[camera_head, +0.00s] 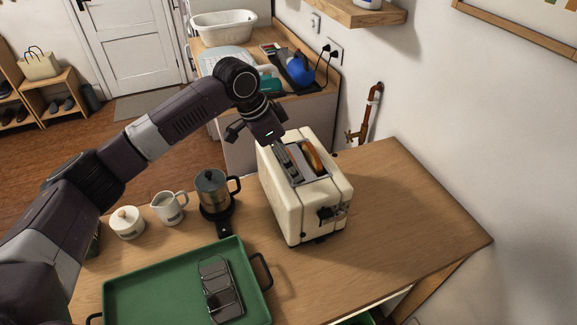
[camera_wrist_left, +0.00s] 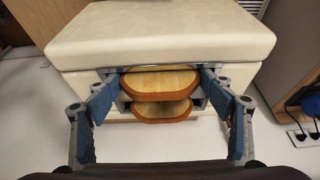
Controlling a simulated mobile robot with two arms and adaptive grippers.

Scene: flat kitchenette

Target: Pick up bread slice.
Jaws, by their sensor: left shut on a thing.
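The cream toaster (camera_head: 300,205) stands on the wooden table, and its top slots face up. Two bread slices sit in it: in the left wrist view one slice (camera_wrist_left: 160,84) lies between my fingertips, and the other slice (camera_wrist_left: 163,111) is beside it. A browned slice (camera_head: 313,157) also shows in the head view. My left gripper (camera_head: 288,160) reaches down to the slots from above. In the left wrist view its blue-padded fingers (camera_wrist_left: 160,80) are shut on the ends of the first slice. That slice is still partly in its slot. My right gripper is out of view.
A green tray (camera_head: 140,300) with a metal rack (camera_head: 220,290) is in front. A kettle-like pot (camera_head: 212,188), a white jug (camera_head: 168,208) and a lidded bowl (camera_head: 127,222) stand left of the toaster. The table right of the toaster is clear up to the wall.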

